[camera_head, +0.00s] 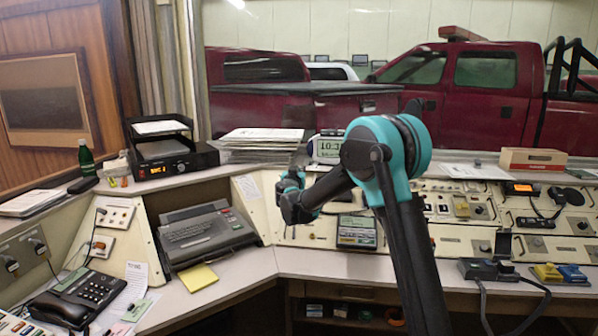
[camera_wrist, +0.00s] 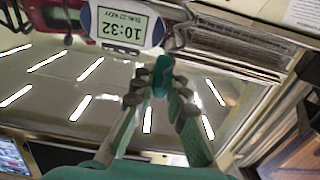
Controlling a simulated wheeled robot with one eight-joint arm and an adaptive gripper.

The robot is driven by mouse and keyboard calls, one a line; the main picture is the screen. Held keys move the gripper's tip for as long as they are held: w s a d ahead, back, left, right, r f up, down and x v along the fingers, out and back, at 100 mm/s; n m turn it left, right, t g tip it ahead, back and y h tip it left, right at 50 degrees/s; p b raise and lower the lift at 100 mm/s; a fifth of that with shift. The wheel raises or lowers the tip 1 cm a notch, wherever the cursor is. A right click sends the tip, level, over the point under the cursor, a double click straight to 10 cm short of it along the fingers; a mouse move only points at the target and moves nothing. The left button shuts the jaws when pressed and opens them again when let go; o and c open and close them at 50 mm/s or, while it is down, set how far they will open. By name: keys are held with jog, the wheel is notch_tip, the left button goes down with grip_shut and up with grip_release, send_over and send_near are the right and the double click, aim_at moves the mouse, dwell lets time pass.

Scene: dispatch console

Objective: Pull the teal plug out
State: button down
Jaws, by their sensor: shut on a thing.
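The teal plug (camera_wrist: 162,75) shows in the wrist view between the two fingertips of my gripper (camera_wrist: 158,88). The fingers are closed on its sides. I see no socket touching the plug's visible part; its far end is hard to make out. In the head view my gripper (camera_head: 290,188) is at the centre, in front of the console's sloped panel, left of the clock. The plug cannot be told apart from the teal gripper parts there.
A digital clock (camera_head: 327,148) stands on the console ledge, and also shows upside down in the wrist view (camera_wrist: 122,28). Stacked papers (camera_head: 262,138) lie on the ledge. A typewriter-like machine (camera_head: 208,232) stands left of my gripper, and a telephone (camera_head: 78,296) is at the front left.

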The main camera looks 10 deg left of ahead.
jog(key=shift+s+r, duration=0.5)
jog(key=shift+r, duration=0.4)
jog(key=shift+s+r, duration=0.45)
jog(key=shift+r, duration=0.4)
